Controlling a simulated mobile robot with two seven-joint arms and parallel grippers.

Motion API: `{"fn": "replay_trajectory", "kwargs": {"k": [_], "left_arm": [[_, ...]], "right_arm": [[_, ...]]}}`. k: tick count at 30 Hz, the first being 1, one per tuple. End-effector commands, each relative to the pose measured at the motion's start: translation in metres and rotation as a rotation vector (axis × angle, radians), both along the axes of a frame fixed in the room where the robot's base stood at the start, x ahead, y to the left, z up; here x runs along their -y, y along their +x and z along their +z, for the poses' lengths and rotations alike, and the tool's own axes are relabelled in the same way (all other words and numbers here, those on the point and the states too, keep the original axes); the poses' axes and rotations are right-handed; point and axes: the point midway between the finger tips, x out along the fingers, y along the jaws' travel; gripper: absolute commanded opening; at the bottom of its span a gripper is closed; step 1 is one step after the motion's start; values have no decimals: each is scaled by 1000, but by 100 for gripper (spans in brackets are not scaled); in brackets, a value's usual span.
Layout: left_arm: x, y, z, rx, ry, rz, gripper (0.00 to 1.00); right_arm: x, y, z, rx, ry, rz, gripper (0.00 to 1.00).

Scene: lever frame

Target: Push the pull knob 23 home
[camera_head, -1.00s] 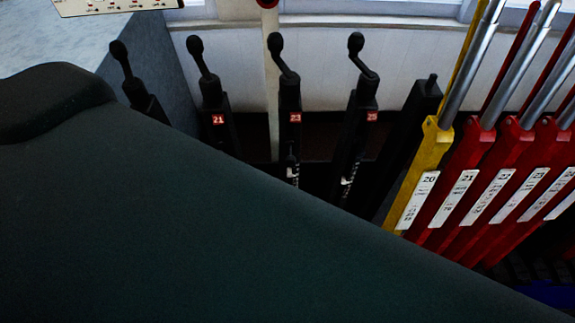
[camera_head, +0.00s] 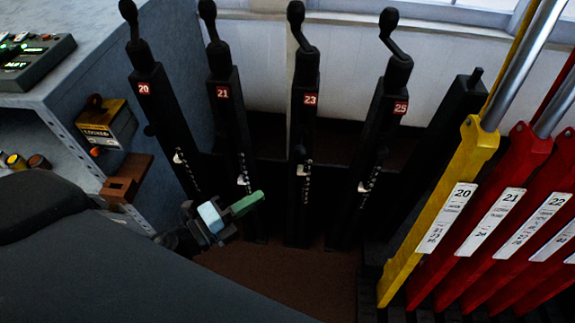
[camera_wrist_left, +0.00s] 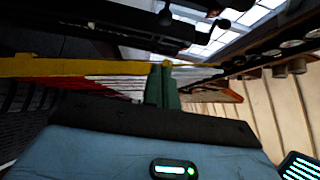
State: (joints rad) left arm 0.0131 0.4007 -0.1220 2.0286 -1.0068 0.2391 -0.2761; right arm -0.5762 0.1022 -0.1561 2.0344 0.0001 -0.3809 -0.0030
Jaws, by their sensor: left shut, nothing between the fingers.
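The post labelled 23 (camera_head: 306,130) is black with a red number plate and a bent black handle (camera_head: 297,22) on top. A small pale knob-like fitting (camera_head: 303,171) sits low on its front; I cannot tell how far out it stands. My left gripper (camera_head: 256,199), with green fingers and a light blue body, is shut and empty. In the picture it is left of and below that fitting, apart from post 23 and in front of the foot of post 21. Its shut green fingers (camera_wrist_left: 162,72) also show in the left wrist view. My right gripper is not in view.
Similar black posts 20 (camera_head: 165,125), 21 (camera_head: 230,130) and 25 (camera_head: 375,140) flank post 23. A yellow lever (camera_head: 462,165) and several red levers (camera_head: 500,200) stand at right. A grey-blue cabinet (camera_head: 85,120) stands at left. Brown floor (camera_head: 290,275) shows below the posts.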

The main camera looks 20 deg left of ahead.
Motion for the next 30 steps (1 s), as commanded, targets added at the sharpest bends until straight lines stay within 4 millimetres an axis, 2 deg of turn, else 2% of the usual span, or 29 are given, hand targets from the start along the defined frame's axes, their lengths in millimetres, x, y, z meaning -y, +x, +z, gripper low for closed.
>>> {"fn": "replay_trajectory", "kwargs": {"k": [5, 19, 24, 30], "left_arm": [[8, 16, 2, 2, -2, 2, 0], [50, 90, 3, 1, -4, 2, 0], [40, 111, 0, -2, -1, 3, 0], [37, 123, -1, -3, -4, 3, 0]], "right_arm": [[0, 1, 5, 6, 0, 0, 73], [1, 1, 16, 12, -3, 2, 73], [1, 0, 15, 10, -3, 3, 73], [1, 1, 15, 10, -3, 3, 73]]}}
